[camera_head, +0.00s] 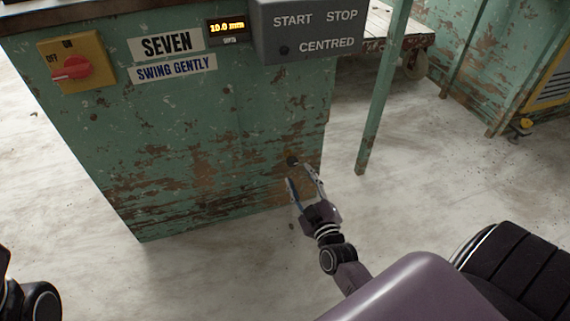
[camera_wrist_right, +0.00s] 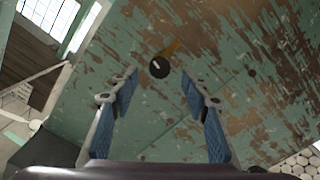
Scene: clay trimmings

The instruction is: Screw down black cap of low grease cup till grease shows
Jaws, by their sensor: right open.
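The black cap (camera_head: 292,161) of the low grease cup is on the lower right part of the green machine panel. In the right wrist view the round black cap (camera_wrist_right: 159,68) shows a pale mark and sits beyond the fingertips, between their lines. I cannot tell whether a fingertip touches the cap. No grease is visible. My left gripper is not in view.
The worn green panel (camera_head: 200,140) carries a red rotary switch (camera_head: 70,69), SEVEN and SWING GENTLY labels, a small display reading 10.0 mm (camera_head: 228,31) and a grey START/STOP box (camera_head: 307,30). A green post (camera_head: 384,90) stands to the right. The floor in front is clear.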

